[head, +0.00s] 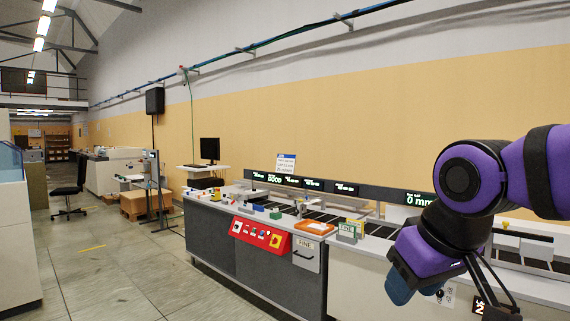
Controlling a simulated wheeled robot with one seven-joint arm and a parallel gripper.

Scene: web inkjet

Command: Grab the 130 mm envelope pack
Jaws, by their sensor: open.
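My gripper (455,292) is at the lower right, at the end of my purple and black arm, over the front of the long counter. Its black fingers are spread, and I see nothing held between them. I cannot make out which item is the 130 mm envelope pack. Several small blocks and packs lie on the counter (215,202), too small to read. A green and white item (351,229) stands on the counter left of my gripper. My arm hides part of the counter's right side.
An orange tray (315,228) lies on the counter, right of a red button panel (261,234). Dark display strips (312,184) run along the back. A monitor (210,150) stands farther off, with a black chair (70,190) at left. The floor aisle (110,260) is open.

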